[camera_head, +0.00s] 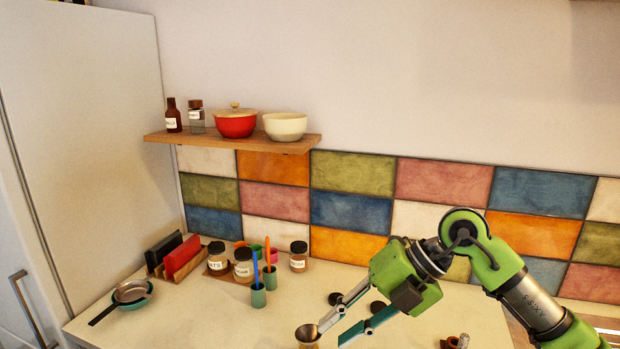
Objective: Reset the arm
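My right arm comes in from the right. Its green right gripper (331,334) points down and to the left over the counter (190,319). Its two fingers are spread apart, and nothing shows held between them. A small metal-rimmed cup (308,335) is just left of the nearer fingertip; I cannot tell whether they touch. My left gripper is not in view.
Labelled jars (243,265), cups with utensils (258,295), a rack with red and black items (181,257) and a pan (131,293) stand on the counter. A wall shelf (230,141) holds bottles, a red pot and a bowl. Small dark round items lie near the gripper.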

